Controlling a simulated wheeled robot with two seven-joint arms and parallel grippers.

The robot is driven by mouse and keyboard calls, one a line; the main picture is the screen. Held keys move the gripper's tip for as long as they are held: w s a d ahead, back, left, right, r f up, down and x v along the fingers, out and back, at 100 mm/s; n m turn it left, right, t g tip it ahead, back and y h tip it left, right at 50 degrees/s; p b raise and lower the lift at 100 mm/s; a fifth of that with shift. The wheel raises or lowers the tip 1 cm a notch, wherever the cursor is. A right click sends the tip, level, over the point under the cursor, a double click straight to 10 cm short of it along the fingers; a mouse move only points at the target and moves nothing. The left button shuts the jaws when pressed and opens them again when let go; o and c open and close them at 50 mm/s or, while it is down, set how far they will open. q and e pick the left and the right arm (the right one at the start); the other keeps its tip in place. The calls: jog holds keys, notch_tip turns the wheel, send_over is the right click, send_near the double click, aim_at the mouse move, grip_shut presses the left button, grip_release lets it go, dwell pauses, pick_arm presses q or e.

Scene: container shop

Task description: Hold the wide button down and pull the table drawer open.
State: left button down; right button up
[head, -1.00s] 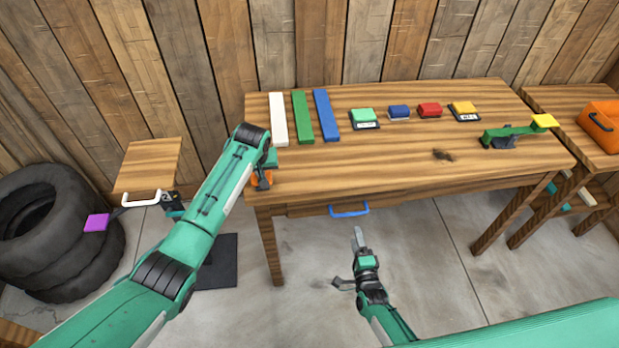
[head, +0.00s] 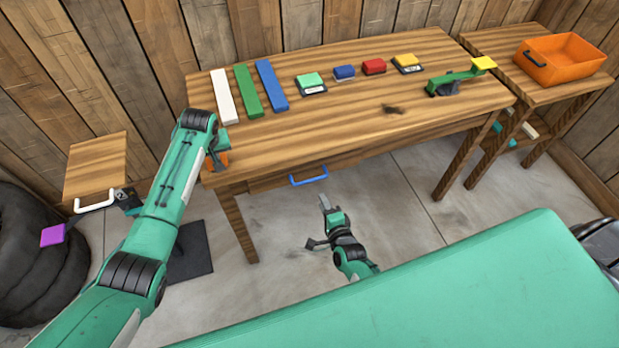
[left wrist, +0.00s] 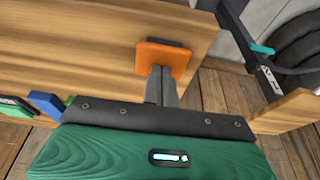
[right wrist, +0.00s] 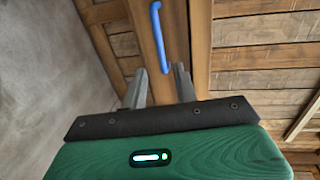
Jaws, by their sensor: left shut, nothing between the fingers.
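The wide orange button (left wrist: 152,60) is on a wooden face of the table; in the head view a bit of its orange (head: 222,158) shows at the table's left front corner. My left gripper (left wrist: 161,72) is shut and empty, its fingertips at the button, apparently touching; how far it is pressed I cannot tell. In the head view my left arm partly hides this gripper. The table drawer (head: 275,184) is under the tabletop, with a blue handle (head: 309,176). It looks shut. My right gripper (right wrist: 160,78) is open and empty, short of the blue handle (right wrist: 157,35).
On the tabletop (head: 330,120) lie white, green and blue bars, several small coloured blocks and a green lever with a yellow end (head: 483,63). An orange bin (head: 562,65) stands on a side table. A small cabinet with a white handle (head: 94,201) and tires are at left.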

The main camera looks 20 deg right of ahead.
aim_at(312, 179)
jog(key=w, duration=0.3)
jog(key=w+f, duration=0.1)
jog(key=w, duration=0.3)
jog(key=w+f, duration=0.1)
jog(key=w, duration=0.3)
jog(key=shift+w+f, duration=0.1)
jog(key=shift+w, duration=0.15)
grip_shut()
